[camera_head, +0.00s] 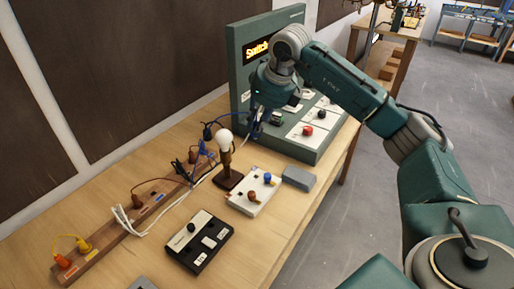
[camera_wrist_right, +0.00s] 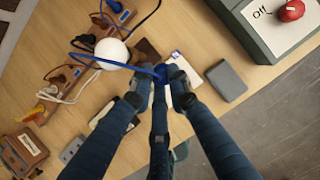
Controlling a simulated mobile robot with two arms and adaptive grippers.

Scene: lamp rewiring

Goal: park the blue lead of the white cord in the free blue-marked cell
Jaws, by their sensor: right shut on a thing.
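My right gripper (camera_head: 257,132) is in front of the green switch panel, above the table. In the wrist view its fingers (camera_wrist_right: 158,94) are closed around a dark blue plug (camera_wrist_right: 162,74). A blue lead (camera_wrist_right: 100,62) runs from the plug to the left, past the round white bulb. The white cord (camera_head: 147,225) lies along the wooden strip (camera_head: 122,237). The strip has a blue mark (camera_head: 158,197) in its middle part; it holds yellow and orange plugs at the near end and dark and blue plugs at the far end. Whether the marked cell is empty is unclear. My left gripper is not seen.
The lamp with its white bulb (camera_head: 225,142) stands between the strip and a white box (camera_head: 243,203) with blue and brown plugs. A black switch box (camera_head: 187,253) is in front, a grey block (camera_head: 298,178) at right. The green panel (camera_head: 238,80) stands at the back.

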